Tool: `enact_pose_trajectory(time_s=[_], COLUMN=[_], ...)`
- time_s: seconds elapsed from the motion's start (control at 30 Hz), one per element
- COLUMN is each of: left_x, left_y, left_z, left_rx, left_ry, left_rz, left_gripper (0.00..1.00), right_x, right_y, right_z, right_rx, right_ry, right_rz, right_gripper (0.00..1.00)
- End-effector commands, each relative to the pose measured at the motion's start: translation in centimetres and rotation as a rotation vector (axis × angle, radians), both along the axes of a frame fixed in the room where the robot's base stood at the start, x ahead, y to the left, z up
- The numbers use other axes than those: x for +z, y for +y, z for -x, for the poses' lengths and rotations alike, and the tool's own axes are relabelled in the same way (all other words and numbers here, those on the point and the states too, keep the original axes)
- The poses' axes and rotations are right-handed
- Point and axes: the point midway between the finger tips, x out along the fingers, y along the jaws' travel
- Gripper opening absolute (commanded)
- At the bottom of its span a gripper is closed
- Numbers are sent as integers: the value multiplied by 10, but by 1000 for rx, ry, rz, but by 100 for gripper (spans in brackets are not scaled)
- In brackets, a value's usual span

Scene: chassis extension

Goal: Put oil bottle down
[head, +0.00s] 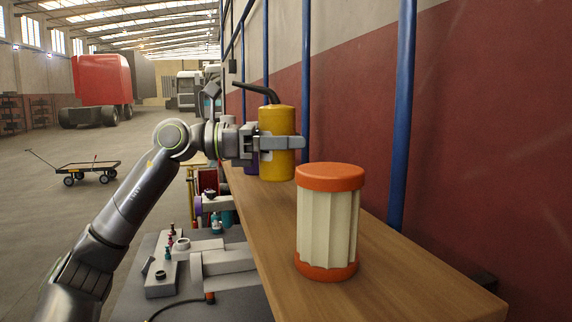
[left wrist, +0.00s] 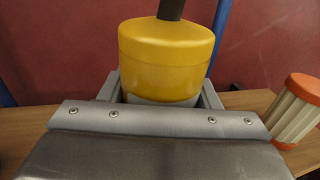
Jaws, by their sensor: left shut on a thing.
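The oil bottle (head: 276,123) is a yellow cylinder with a black bent spout on top. My left gripper (head: 291,143) is shut around its middle, and the bottle looks upright. It hangs over or just at the wooden shelf (head: 400,270); I cannot tell whether its base touches the wood. In the left wrist view the bottle's yellow top (left wrist: 166,55) shows between the fingers, and its lower part is hidden by my gripper. My right gripper is in neither view.
An orange-capped cream pleated filter (head: 328,222) stands on the shelf, nearer than the bottle and to its right. Something purple (head: 251,164) is partly hidden behind the bottle. Blue posts (head: 403,110) and a red wall stand along the right. Below left is a grey bench (head: 215,262) with parts.

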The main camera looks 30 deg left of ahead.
Motion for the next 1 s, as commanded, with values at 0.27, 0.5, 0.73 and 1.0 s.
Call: enact_pose_trajectory(time_s=[0.27, 0.5, 0.73, 1.0], left_x=[-32, -40, -42, -43], left_y=[0, 0, 0, 0], left_z=[0, 0, 0, 0], left_rx=[2, 1, 1, 1], left_ry=[3, -1, -1, 0], left_rz=[0, 1, 1, 0], left_gripper=[27, 27, 27, 78], right_x=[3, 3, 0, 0], right_y=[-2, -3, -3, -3], right_z=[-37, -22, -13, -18], right_rx=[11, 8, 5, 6], right_ry=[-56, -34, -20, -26], right_rz=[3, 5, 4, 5], right_gripper=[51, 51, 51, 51])
